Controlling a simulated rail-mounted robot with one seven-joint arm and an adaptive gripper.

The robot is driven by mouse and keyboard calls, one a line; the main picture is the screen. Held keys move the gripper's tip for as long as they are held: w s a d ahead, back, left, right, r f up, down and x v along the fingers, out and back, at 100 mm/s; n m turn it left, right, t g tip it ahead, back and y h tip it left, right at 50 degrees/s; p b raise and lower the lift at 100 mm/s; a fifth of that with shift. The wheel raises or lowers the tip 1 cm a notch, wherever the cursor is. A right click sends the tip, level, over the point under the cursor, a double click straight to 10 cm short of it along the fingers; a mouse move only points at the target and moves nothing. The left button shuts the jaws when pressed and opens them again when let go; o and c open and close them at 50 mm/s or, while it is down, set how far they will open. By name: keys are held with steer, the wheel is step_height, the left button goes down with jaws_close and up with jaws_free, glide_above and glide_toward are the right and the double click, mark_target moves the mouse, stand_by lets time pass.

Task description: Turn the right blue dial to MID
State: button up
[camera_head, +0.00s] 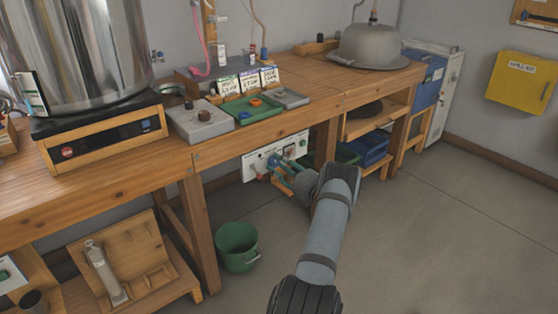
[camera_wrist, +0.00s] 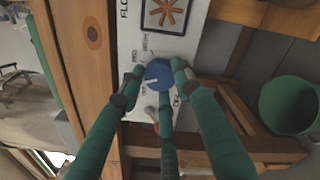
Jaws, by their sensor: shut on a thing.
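A blue dial (camera_wrist: 158,75) with a white pointer line sits on a white control panel (camera_wrist: 184,44) in the wrist view. The line runs roughly left to right in that view. The small labels beside the dial are too small to read surely. My gripper (camera_wrist: 156,84) has its green fingers closed around the dial, one on the left, one on the right and one below. In the head view the panel (camera_head: 252,162) hangs under the workbench, and my gripper (camera_head: 279,172) reaches it from the front right, covering part of its face.
The wooden workbench (camera_head: 120,167) overhangs the panel, with a leg (camera_head: 201,232) to the left. A green bucket (camera_head: 237,249) stands on the floor below. Blue and green bins sit on a shelf right of the panel. The floor to the right is clear.

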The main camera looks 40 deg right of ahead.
steer(key=m+p, duration=0.2)
steer(key=m, duration=0.2)
steer(key=shift+r, duration=0.1)
steer(key=shift+m+p, duration=0.4)
steer(key=shift+m, duration=1.4)
steer(key=o, duration=1.2)
steer(key=shift+c, duration=0.2)
steer(key=shift+s, duration=0.15)
steer(key=s, duration=1.1)
steer(key=shift+s+d, duration=0.15)
steer(key=shift+s, duration=0.25)
steer(key=shift+w, duration=0.1)
